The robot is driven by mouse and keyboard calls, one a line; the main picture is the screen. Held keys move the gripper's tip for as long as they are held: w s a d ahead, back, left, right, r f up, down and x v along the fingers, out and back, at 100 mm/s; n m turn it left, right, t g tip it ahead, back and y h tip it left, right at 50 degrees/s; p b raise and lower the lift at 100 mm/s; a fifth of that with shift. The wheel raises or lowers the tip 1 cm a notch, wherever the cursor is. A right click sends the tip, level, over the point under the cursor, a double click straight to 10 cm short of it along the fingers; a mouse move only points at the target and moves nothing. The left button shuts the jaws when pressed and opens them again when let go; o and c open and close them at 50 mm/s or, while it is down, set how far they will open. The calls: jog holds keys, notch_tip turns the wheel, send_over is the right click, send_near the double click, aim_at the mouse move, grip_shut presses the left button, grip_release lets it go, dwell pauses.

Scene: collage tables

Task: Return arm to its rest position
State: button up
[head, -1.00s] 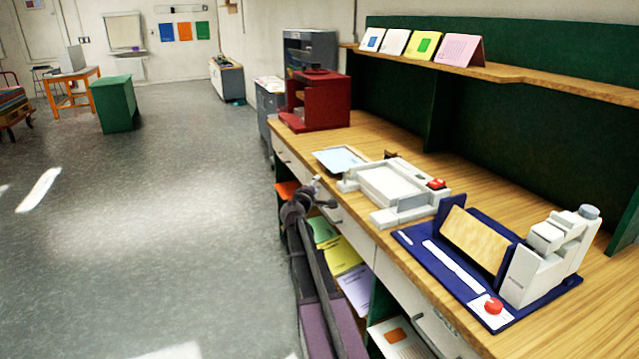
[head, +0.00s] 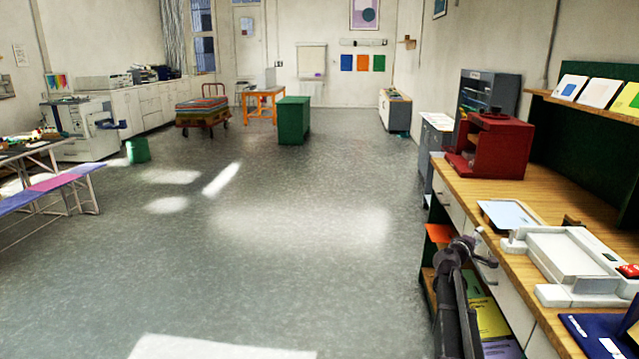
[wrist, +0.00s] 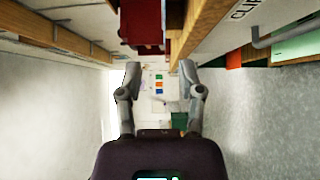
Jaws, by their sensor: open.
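My gripper (wrist: 159,75) is open and empty in the wrist view, its two grey fingers spread apart. The far wall with small coloured posters shows between the fingers. In the head view my arm rises at the lower right, beside the front of the wooden counter (head: 455,178).
On the counter stand a red machine (head: 497,148), a pale tray (head: 510,217) and a white device (head: 572,258). Open shelves with coloured paper (head: 490,318) lie below, close to my arm. A green cabinet (head: 293,121) stands farther off. The grey floor (head: 240,270) is clear.

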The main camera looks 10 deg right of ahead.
jog(key=s+a+f+m+g+y, duration=0.2)
jog(key=s+a+f+g+y, duration=0.3)
jog(key=a, duration=0.7)
jog(key=s+a+f+m+y, duration=0.3)
jog(key=s+a+f, duration=0.45)
jog(key=a, duration=0.35)
jog(key=s+a+f+m+g+y, duration=0.2)
jog(key=s+a+f+g+y, duration=0.25)
jog(key=a, duration=0.75)
jog(key=s+a+f+y, duration=0.1)
jog(key=s+a+y, duration=0.2)
jog(key=s+a, duration=0.55)
notch_tip(320, 180, up, 15)
jog(key=w+p, duration=0.1)
jog(key=p, duration=1.5)
jog(key=shift+r, duration=0.15)
jog(key=shift+a, duration=0.1)
